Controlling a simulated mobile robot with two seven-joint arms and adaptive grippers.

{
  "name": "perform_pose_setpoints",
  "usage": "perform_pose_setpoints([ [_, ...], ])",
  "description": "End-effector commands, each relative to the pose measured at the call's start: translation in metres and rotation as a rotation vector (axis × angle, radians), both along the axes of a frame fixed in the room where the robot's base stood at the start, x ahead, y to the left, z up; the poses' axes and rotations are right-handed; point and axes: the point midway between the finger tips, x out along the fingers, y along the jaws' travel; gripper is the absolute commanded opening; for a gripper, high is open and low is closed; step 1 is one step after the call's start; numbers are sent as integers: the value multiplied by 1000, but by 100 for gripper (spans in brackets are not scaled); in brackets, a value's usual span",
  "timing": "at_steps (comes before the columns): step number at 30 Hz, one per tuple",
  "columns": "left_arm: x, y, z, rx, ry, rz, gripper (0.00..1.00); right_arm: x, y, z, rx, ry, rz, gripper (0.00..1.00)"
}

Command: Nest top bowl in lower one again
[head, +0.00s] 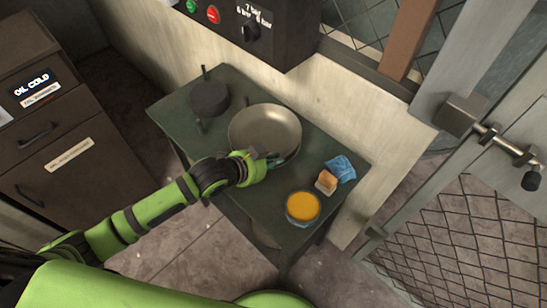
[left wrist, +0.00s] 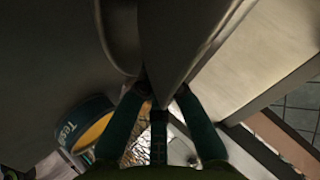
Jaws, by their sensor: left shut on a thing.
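A wide metal bowl (head: 265,125), the upper one, sits on the dark green table with its open side up. Part of a second, lower bowl edge (head: 291,158) shows just under its front right rim; how deep the two sit together cannot be told. My left gripper (head: 272,160) is at the near rim of the bowls and shut on the top bowl. In the left wrist view, the gripper's dark green fingers (left wrist: 162,105) close around a bowl's edge (left wrist: 178,45), with another curved bowl surface (left wrist: 118,35) beside it. My right gripper is not in view.
On the green table (head: 250,81), a tin with an orange top (head: 302,206) stands near right of the bowls. A small sponge (head: 326,182) and a blue cloth (head: 341,168) lie right. A dark round object (head: 210,98) stands behind left. A control box (head: 240,30) hangs behind.

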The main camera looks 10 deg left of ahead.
Motion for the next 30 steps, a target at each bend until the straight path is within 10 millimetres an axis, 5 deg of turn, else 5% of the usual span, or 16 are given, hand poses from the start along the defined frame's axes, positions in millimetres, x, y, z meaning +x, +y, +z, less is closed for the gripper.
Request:
perform_pose_setpoints([
  [7, 1, 0, 1, -1, -5, -1, 0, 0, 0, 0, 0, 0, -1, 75],
  [9, 1, 0, 1, -1, -5, -1, 36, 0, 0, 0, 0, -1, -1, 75],
  [19, -2, 1, -2, 4, 7, 0, 36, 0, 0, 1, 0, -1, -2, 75],
  [30, -17, 13, 15, 3, 4, 0, 36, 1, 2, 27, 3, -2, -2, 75],
])
